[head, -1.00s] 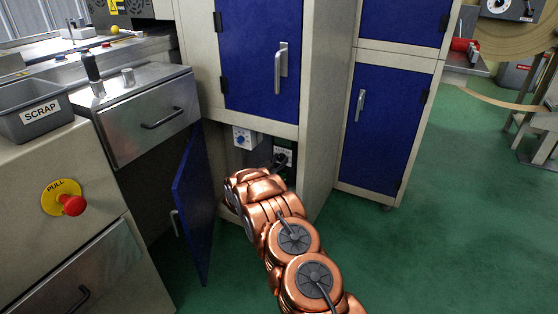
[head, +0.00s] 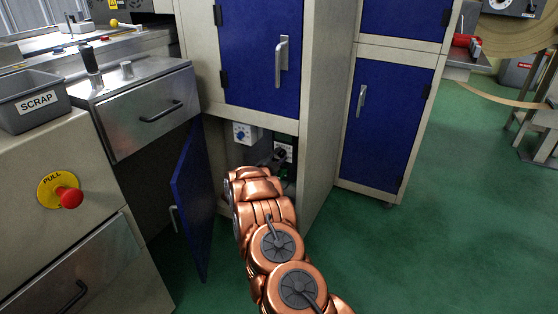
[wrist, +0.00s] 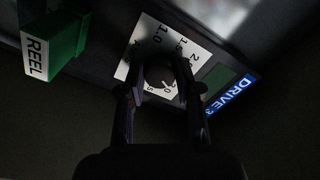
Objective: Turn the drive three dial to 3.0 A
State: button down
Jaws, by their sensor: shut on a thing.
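The drive three dial (wrist: 160,82) sits on a white scale plate (wrist: 152,33) in the wrist view, marked with numbers such as 1.0 and 1.5. A blue DRIVE 3 label (wrist: 230,96) is beside it. My gripper (wrist: 160,72) is shut on the dial, its two fingers on either side of the knob. The fingers hide part of the scale, and I cannot read the exact setting. In the head view, my gripper (head: 280,156) reaches into the open lower cabinet, in front of the white dial plate (head: 286,148).
A green REEL block (wrist: 66,38) stands out near the dial. Another white unit with a blue knob (head: 241,133) is to its left in the cabinet. The open blue door (head: 190,205) is left of my arm, and the cabinet side wall (head: 322,130) is right.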

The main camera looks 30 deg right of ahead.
jog(key=shift+m+b, duration=0.6)
jog(key=shift+m, duration=0.5)
jog(key=c, duration=0.8)
grip_release()
jog(key=shift+a, duration=0.15)
jog(key=v, duration=1.2)
